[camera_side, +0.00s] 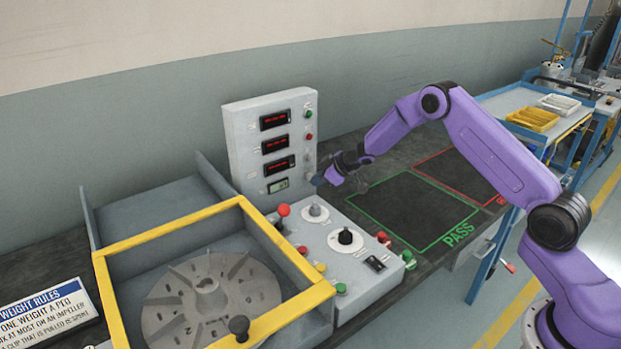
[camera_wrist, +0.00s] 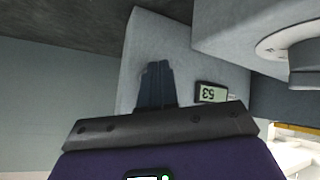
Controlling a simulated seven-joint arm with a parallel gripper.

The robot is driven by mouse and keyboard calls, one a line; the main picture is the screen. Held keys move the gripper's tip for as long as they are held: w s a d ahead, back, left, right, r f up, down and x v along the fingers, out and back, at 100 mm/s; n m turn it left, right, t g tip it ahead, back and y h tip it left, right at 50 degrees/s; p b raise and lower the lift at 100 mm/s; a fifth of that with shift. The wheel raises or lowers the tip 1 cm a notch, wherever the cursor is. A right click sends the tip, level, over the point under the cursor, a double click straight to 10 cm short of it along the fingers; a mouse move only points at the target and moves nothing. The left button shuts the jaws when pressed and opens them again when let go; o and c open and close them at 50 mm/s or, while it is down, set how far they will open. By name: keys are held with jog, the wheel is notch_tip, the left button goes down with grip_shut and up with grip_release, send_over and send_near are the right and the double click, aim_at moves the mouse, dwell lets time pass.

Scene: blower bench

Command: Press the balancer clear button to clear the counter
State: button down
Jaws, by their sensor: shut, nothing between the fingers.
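The upright grey balancer panel (camera_side: 243,135) stands at the back of the bench with red-lit displays and a small counter display (camera_side: 278,186) low on its face. The counter display (camera_wrist: 211,92) shows digits upside down in the wrist view. My gripper (camera_side: 318,181) is shut and empty, just right of the panel's lower right edge. In the wrist view its closed fingers (camera_wrist: 155,70) point at a grey panel surface; contact cannot be told. A green button (camera_side: 308,113) and a red button (camera_side: 309,136) sit on the panel's right part. No clear button label is readable.
The sloped console (camera_side: 350,290) in front carries a red-topped lever (camera_side: 283,211), knobs and several coloured buttons. A yellow-framed guard (camera_side: 170,237) surrounds the slotted rotor disc (camera_side: 205,300) at left. The green PASS square (camera_side: 410,212) at right is empty.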

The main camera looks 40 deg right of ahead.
jog(key=shift+w, duration=0.25)
dwell(0.5)
jog(key=shift+s, duration=0.8)
jog(key=shift+s, duration=0.1)
jog(key=s, duration=0.4)
jog(key=shift+s, duration=0.4)
